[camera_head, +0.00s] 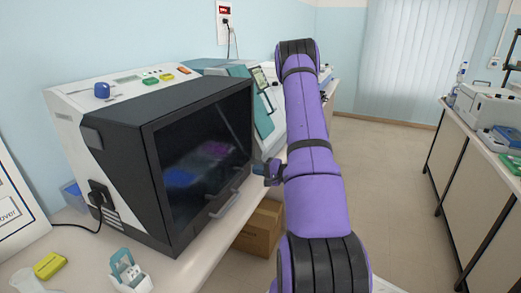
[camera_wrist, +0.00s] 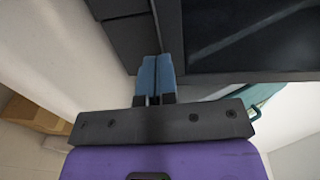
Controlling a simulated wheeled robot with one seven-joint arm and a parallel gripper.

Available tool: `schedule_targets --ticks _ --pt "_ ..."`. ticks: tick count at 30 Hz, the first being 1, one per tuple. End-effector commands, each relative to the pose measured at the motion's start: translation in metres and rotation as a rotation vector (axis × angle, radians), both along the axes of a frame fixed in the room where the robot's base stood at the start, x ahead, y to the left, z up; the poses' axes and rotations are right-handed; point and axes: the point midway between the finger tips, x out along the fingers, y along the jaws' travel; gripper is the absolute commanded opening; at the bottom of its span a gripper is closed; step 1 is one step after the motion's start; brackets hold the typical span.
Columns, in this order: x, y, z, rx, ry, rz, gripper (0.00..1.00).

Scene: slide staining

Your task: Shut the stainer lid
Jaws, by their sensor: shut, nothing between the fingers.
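The stainer (camera_head: 112,185) is a large black and white machine on the left bench. Its lid (camera_head: 160,165) is a black frame around a dark window with a grey handle (camera_head: 222,205) low on the front. The lid lies over the front, and I see no clear gap at its edges. My gripper (camera_head: 268,171) is to the right of the lid's lower right side, partly hidden by my purple arm. In the wrist view my gripper's blue fingers (camera_wrist: 155,72) are together and empty, beside the lid's dark frame (camera_wrist: 225,77). I cannot tell whether they touch it.
A white and teal machine (camera_head: 265,112) stands behind the stainer. A cardboard box (camera_head: 259,229) is under the bench. A small teal and white holder (camera_head: 127,272) and a yellow item (camera_head: 49,265) lie at the front left. The floor (camera_head: 385,190) to the right is clear.

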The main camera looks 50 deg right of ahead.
Motion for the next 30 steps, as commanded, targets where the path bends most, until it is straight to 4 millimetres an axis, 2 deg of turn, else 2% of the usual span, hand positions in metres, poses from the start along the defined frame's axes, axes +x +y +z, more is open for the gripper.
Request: schedule_targets --ticks 2,12,18,24,30 --pt "-0.005 -0.009 0.0 0.0 0.001 -0.002 0.0" --pt "-0.067 -0.025 0.0 0.002 0.003 -0.005 0.0" --pt "-0.093 -0.032 0.0 0.001 0.002 -0.004 0.0" --pt "-0.102 -0.034 0.0 0.001 0.002 -0.003 0.0" --pt "-0.102 -0.033 0.0 0.001 0.002 -0.001 0.0"
